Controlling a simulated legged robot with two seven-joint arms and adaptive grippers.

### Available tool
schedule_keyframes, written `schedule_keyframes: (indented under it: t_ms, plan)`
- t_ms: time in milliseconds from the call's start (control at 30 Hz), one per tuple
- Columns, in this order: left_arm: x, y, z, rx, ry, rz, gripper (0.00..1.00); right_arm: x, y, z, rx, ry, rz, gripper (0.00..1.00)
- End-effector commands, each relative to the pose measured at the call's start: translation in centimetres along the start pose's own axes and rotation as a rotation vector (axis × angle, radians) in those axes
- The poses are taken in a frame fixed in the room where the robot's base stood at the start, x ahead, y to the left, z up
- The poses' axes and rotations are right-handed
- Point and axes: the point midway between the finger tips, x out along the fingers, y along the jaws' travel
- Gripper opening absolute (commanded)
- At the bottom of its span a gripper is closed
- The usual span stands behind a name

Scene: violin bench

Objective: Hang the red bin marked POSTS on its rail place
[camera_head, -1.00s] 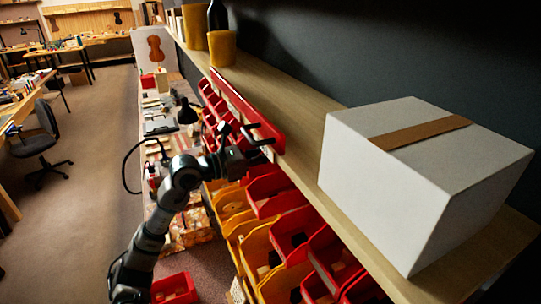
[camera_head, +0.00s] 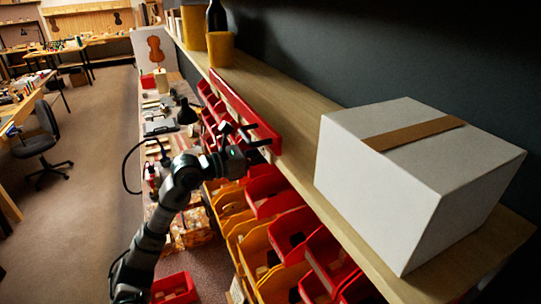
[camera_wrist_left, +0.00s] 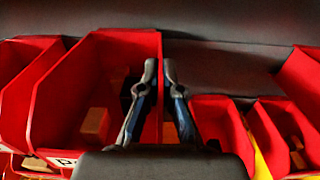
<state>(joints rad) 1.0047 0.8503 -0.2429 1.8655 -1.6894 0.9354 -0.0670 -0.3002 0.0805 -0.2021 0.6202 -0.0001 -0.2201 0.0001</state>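My left gripper (camera_head: 252,136) is in front of the red strip (camera_head: 246,112) along the shelf edge, above the row of bins. In the left wrist view its two fingertips (camera_wrist_left: 161,75) have a narrow gap between them, and no grasped thing is clear. A large red bin (camera_wrist_left: 92,75) lies just beyond and left of the fingers, holding a wooden block. Its right wall lines up with the finger gap; I cannot tell whether they touch. A white label with a partial letter, perhaps P (camera_wrist_left: 66,161), shows below it, mostly hidden by my gripper. My right gripper is out of view.
Red bins (camera_head: 291,228) and yellow bins (camera_head: 248,248) hang below the wooden shelf (camera_head: 290,135). A white box (camera_head: 410,180) stands on the shelf. A separate red bin (camera_head: 174,289) sits low at bottom left. A black lamp (camera_head: 186,112) stands on the bench behind my arm.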

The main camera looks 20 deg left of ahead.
Motion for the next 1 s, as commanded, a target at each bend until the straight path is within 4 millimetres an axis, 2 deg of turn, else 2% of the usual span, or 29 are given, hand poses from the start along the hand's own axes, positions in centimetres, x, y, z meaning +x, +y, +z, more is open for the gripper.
schedule_keyframes:
  t_ms: [200, 333, 700, 1000]
  plan:
    - [-0.2, 0.6, -0.1, -0.006, -0.003, 0.001, 0.0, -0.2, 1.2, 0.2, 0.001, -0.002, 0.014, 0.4]
    - [-0.2, 0.7, -0.1, -0.006, -0.004, 0.002, 0.0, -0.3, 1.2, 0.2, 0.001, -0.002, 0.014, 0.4]
    - [0.8, 0.1, 0.1, -0.001, -0.002, 0.0, 0.0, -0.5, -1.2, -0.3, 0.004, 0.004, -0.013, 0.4]
    - [1.0, 0.3, 0.0, -0.004, -0.002, 0.001, 0.0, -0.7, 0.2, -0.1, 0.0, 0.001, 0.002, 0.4]
